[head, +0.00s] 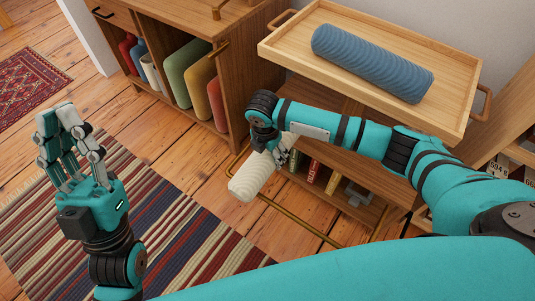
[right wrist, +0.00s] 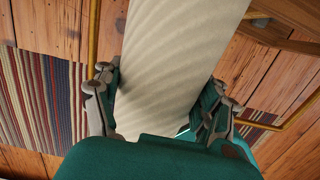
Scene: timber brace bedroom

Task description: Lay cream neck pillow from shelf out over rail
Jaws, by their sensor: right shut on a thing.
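The cream neck pillow (head: 247,184) is a ribbed roll, held tilted in the air in front of the low shelf. My right gripper (head: 277,148) is shut on it, with a finger on each side in the right wrist view, where the pillow (right wrist: 172,60) runs up out of the frame. A thin brass rail (head: 305,226) runs in front of the low shelf; the pillow covers part of it in the head view. I cannot tell whether they touch. My left gripper (head: 72,130) is open and empty above the striped rug.
A wooden tray (head: 285,50) with a blue ribbed roll (head: 370,62) sits above the low shelf (head: 352,200). A wooden cabinet (head: 240,60) with several coloured items stands at the back left. The striped rug (head: 180,205) lies on clear plank floor.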

